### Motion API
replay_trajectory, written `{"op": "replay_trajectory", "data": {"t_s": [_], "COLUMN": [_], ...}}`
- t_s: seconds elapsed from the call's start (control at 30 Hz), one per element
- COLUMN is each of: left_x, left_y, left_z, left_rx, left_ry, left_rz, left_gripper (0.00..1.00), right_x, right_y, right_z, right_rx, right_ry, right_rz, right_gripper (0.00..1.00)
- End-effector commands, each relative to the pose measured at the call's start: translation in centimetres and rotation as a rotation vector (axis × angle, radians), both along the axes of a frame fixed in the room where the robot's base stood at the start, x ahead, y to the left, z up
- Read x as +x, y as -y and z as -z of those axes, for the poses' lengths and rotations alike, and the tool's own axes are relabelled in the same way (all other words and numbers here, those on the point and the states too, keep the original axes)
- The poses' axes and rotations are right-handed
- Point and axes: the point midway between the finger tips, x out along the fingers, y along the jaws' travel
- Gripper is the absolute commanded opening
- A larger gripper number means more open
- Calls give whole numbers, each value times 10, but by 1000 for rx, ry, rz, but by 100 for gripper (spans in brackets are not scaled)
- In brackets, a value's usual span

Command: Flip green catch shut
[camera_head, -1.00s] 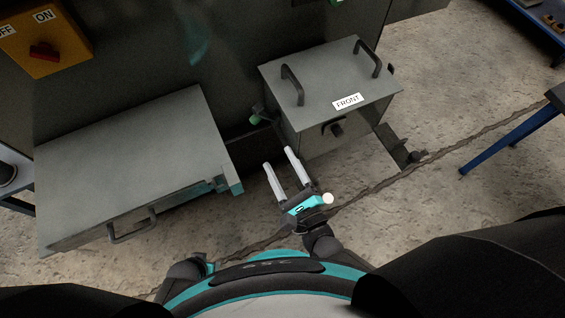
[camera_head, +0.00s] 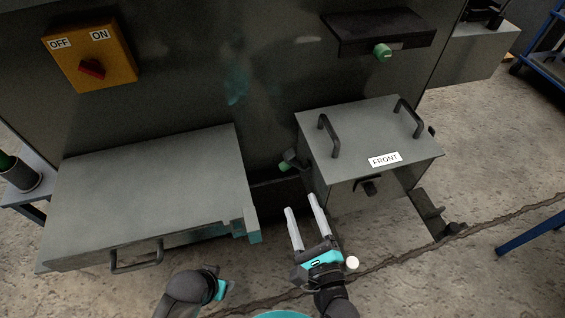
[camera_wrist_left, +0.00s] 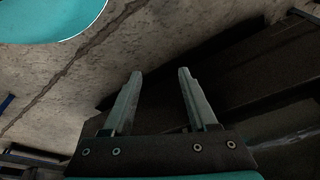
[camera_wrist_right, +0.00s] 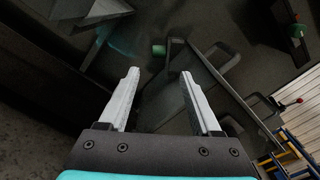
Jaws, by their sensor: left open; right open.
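A green-tipped dark catch (camera_head: 284,167) sticks out at the left side of the grey box marked FRONT (camera_head: 335,185). What seems to be its green tip (camera_wrist_right: 159,50) shows beyond the fingertips in the right wrist view. My right gripper (camera_head: 300,202) is open and empty, just below the catch in the head view and apart from it. My left gripper (camera_wrist_left: 155,72) is open and empty in the left wrist view, beside a dark surface. In the head view only part of the left arm shows at the bottom; its fingers are hidden.
A large grey enclosure with a handle (camera_head: 150,190) stands left of the box. A dark ledge (camera_head: 350,32) with a green knob (camera_head: 382,51) is on the cabinet wall above. An orange switch panel (camera_head: 115,58) is at upper left. Cracked concrete floor lies open at lower right.

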Motion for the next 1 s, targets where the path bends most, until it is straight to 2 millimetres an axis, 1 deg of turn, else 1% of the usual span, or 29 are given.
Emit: {"op": "replay_trajectory", "data": {"t_s": [0.03,0.2,0.3,0.47,0.57,0.67,0.77,1.0], "left_x": [5,11,11,12,12,14,15,15], "left_y": [3,8,10,10,10,11,11,11], "left_z": [-8,-41,-55,-66,-70,-76,-86,-113], "left_rx": [-5,-15,-18,-20,-22,-23,-25,-30], "left_ry": [13,34,42,47,52,64,79,119], "left_rz": [-1,-3,-5,-5,-6,-6,-6,-7], "left_gripper": [58,58,58,58,58,58,58,58], "right_x": [2,6,7,10,18,32,52,97], "right_y": [-1,-3,-4,-5,-8,-13,-19,-34], "right_z": [4,3,1,-1,-1,-1,-1,0], "right_rx": [-5,-26,-33,-39,-38,-38,-36,-38], "right_ry": [4,12,17,20,21,23,24,22], "right_rz": [0,-7,-10,-11,-10,-11,-9,-10], "right_gripper": [65,65,65,65,65,65,65,65]}}
